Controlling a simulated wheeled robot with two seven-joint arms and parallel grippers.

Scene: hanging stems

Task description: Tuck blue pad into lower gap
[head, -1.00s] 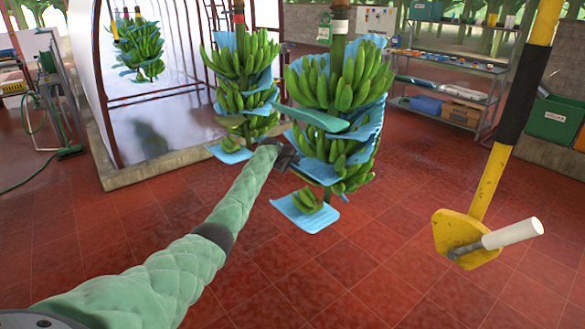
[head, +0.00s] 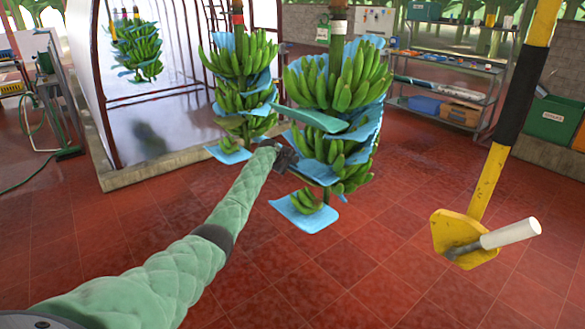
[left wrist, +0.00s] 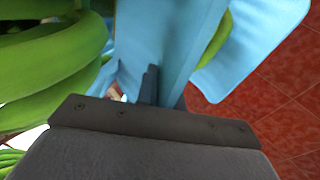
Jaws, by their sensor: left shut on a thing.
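My left gripper (head: 288,159) is at the left side of the nearer stem's lower part. It is shut on a blue pad (left wrist: 178,40), which fills the middle of the left wrist view around the fingers. In the head view the gripper hides where it grips. A teal strip (head: 312,119) sticks out left above the gripper. The lowest blue pad (head: 290,213) hangs below. My right gripper is not in view.
A yellow pole (head: 487,180) with a plate and white handle hangs at the right. Shelves (head: 455,88) stand at the back right. A framed sheeted structure (head: 150,130) stands at the back left. The red tile floor (head: 370,270) is clear below the stems.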

